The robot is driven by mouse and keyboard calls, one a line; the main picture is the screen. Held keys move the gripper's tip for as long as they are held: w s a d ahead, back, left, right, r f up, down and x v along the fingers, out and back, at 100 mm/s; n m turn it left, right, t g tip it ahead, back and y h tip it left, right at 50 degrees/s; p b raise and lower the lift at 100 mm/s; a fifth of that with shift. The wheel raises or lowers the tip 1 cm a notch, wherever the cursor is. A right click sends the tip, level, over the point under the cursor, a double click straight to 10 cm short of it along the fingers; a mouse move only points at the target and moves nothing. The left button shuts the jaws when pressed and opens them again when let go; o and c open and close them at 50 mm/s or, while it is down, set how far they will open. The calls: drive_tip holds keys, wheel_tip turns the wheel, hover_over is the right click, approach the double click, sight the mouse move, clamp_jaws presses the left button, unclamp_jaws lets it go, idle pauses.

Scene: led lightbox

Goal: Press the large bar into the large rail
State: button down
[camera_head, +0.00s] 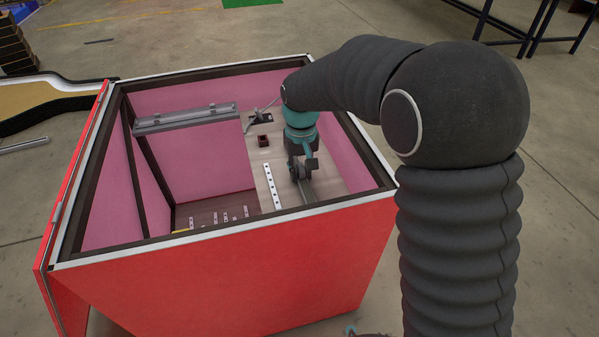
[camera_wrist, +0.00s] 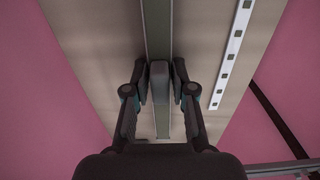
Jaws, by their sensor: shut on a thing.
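My gripper (camera_wrist: 159,84) points down over the pale board inside the red box. Its two fingers are shut on a grey block-like piece (camera_wrist: 159,75) of what looks like the large bar. A long, narrow grey strip (camera_wrist: 158,25) runs under and past the fingers along the board; it also shows below my gripper in the head view (camera_head: 308,191). I cannot tell where bar and rail divide, or whether the bar is seated. My gripper's fingertips are hard to make out in the head view.
A white strip with dark squares (camera_wrist: 232,50) lies beside the grey strip, on its right in the wrist view. A grey housing (camera_head: 187,118) spans the box's left part. A small dark block (camera_head: 263,141) stands on the board.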

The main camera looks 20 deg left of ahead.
sight(301, 166)
drive_tip(key=shift+r+p, duration=0.85)
drive_tip(key=shift+r, duration=0.15)
drive_tip(key=c, duration=1.8)
unclamp_jaws()
drive_tip(key=shift+c, duration=0.2)
clamp_jaws()
drive_tip(key=shift+r, duration=0.15)
drive_tip(key=shift+r+p, duration=1.6)
drive_tip(key=shift+r, duration=0.25)
drive_tip(key=shift+r, duration=0.1)
